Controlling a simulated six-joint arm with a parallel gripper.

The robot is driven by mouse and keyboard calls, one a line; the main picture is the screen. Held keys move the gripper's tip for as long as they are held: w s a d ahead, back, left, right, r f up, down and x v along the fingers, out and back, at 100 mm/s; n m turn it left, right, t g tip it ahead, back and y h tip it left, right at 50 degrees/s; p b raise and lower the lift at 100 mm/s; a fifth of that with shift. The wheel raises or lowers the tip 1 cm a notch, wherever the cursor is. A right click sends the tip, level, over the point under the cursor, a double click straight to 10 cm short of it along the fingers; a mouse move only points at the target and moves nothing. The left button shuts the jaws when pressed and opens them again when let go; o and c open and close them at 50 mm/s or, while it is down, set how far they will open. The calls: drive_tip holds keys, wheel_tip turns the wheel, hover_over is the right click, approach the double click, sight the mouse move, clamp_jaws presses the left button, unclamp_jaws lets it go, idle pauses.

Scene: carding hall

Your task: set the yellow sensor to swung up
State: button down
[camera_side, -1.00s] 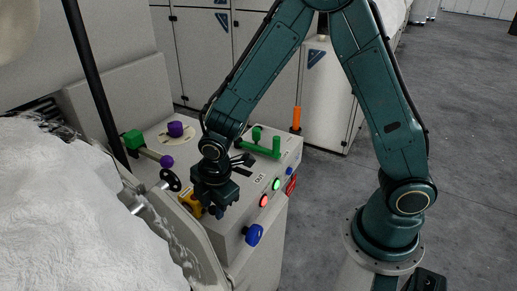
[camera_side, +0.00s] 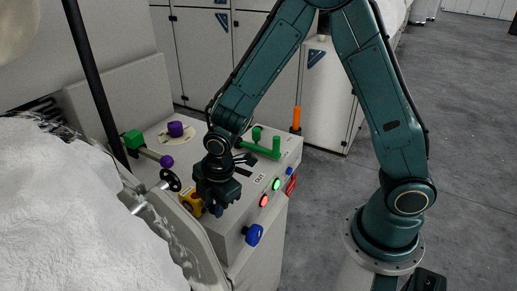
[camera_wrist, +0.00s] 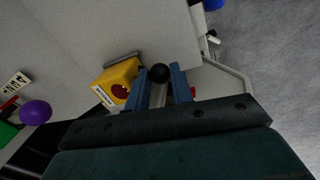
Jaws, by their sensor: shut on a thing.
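The yellow sensor (camera_side: 190,204) is on the machine's sloping panel, just left of my gripper (camera_side: 218,211) and partly hidden by it. In the wrist view the yellow sensor (camera_wrist: 117,84) is a box with a label and a dark red round mark, close beside the left finger. My gripper (camera_wrist: 162,88) is shut on a thin grey lever tipped with a black ball (camera_wrist: 160,73), which shows between the blue fingers. Where the lever joins the sensor is hidden.
A blue knob (camera_side: 254,235) is on the front face below. Green handles (camera_side: 262,148), an orange upright handle (camera_side: 296,118), a purple knob (camera_side: 175,129) and a black handwheel (camera_side: 170,179) stand around the panel. White fibre (camera_side: 70,215) lies at left.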

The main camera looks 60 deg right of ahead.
drive_tip(key=shift+d+r+m+y, duration=0.15)
drive_tip(key=shift+d+y, duration=0.35)
drive_tip(key=shift+y, duration=0.3)
drive_tip(key=shift+d+r+m+y, duration=0.15)
drive_tip(key=shift+d+y, duration=0.3)
drive_tip(key=shift+y, duration=0.35)
drive_tip(key=y, duration=0.1)
drive_tip(key=d+y, duration=0.1)
drive_tip(key=y, duration=0.1)
drive_tip(key=shift+d+f, duration=0.2)
drive_tip(key=shift+d, duration=0.1)
drive_tip(key=y, duration=0.1)
drive_tip(key=d+y, duration=0.1)
drive_tip(key=y, duration=0.1)
drive_tip(key=shift+d+f+m, duration=0.3)
drive_tip(key=shift+d+f+t+y, duration=0.2)
drive_tip(key=shift+d+y, duration=0.1)
drive_tip(key=shift+y, duration=0.6)
drive_tip(key=shift+d+f+t+y, duration=0.1)
drive_tip(key=shift+d+f+y, duration=0.15)
drive_tip(key=shift+y, duration=0.65)
drive_tip(key=c, duration=1.5)
unclamp_jaws()
drive_tip(key=shift+d, duration=0.25)
